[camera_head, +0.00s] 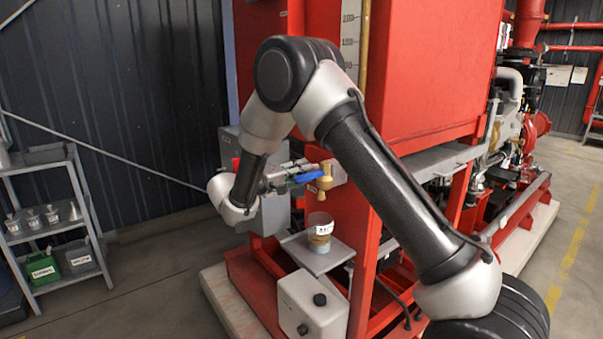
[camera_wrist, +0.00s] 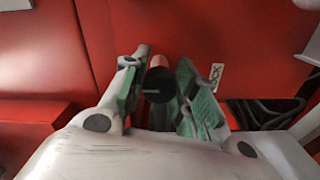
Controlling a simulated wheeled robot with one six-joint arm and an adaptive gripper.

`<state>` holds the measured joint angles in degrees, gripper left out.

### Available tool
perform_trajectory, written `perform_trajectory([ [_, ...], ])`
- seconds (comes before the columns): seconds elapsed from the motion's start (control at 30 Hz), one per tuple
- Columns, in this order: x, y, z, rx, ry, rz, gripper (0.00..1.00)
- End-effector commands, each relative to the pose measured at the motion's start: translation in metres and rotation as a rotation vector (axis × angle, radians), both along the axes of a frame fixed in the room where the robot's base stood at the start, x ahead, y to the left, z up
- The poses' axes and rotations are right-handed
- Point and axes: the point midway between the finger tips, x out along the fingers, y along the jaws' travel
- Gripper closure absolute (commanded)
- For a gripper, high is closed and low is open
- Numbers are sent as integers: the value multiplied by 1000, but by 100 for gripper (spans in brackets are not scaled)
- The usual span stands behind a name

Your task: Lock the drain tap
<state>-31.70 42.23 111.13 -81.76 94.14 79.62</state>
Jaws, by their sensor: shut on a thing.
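The brass drain tap (camera_head: 325,180) with its blue handle (camera_head: 308,177) sticks out from a red post in the head view. My gripper (camera_head: 302,168) reaches in from the left, its fingers close beside the handle. In the wrist view my gripper (camera_wrist: 160,88), with green-padded fingers, is shut on a red object with a round black end (camera_wrist: 158,84), which looks like a padlock. Its far side is hidden. I cannot tell whether it touches the tap. A small white label (camera_wrist: 216,75) with dark letters is on the red surface behind.
A jar (camera_head: 320,230) stands on a small grey shelf (camera_head: 332,257) below the tap. A white box with black caps (camera_head: 312,305) sits lower. A grey rack (camera_head: 55,220) with bins and cups stands at left. Red pump framing fills the right; open floor lies between.

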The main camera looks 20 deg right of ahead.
Motion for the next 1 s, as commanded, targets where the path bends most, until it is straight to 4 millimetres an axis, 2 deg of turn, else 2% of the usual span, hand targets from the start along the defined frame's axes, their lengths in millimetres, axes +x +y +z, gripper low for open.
perform_trajectory([
  [0.23, -1, 0, -2, 1, 4, 1, 95],
  [0.27, -1, 0, -2, 1, 4, 1, 68],
  [0.37, 0, 0, -1, 1, 4, 1, 50],
  [0.77, -2, 6, 0, 0, 2, 2, 49],
  [0.87, -7, 20, -1, 1, 3, 5, 49],
  [1.0, -19, 49, -1, -1, 3, 6, 49],
])
